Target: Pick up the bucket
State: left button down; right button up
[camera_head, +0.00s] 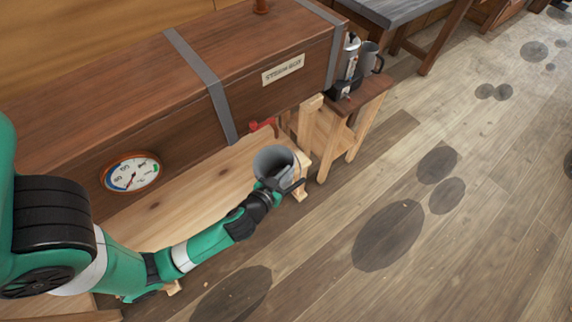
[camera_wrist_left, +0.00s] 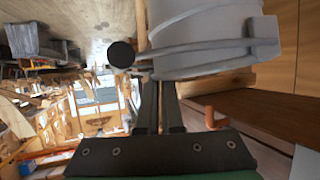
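The grey metal bucket (camera_head: 275,161) is at the right end of the light wooden bench, below the long wooden box; its open mouth faces up. My left gripper (camera_head: 270,184) is at the near side of the bucket. In the left wrist view the bucket (camera_wrist_left: 205,40) fills the top, with a band and a dark round knob (camera_wrist_left: 121,53) at its side. The two dark fingers (camera_wrist_left: 158,95) are close together, with their tips against the bucket's side at the band; they look shut on it. The exact grip is partly hidden. My right gripper is not in view.
The long wooden steam box (camera_head: 150,90) with metal straps and a round gauge (camera_head: 131,173) stands behind. A red tap (camera_head: 263,124) is just behind the bucket. A small wooden stand (camera_head: 340,125) holds a pot and mug. The plank floor (camera_head: 470,200) at right is clear.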

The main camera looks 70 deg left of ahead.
aim_at(288, 190)
pick_arm(q)
jog(key=d, duration=0.1)
jog(key=s+d+r, duration=0.1)
jog(key=d, duration=0.1)
jog(key=d+r, duration=0.1)
jog(key=shift+s+d+r, duration=0.1)
jog(key=shift+s+d, duration=0.2)
jog(key=p, duration=0.1)
jog(key=d+p, duration=0.1)
jog(key=shift+s+r+p, duration=0.2)
jog(key=shift+r+p, duration=0.15)
jog(key=shift+r, duration=0.05)
jog(key=shift+s+d+r+p, duration=0.15)
jog(key=shift+d+p, duration=0.25)
jog(key=shift+p, duration=0.4)
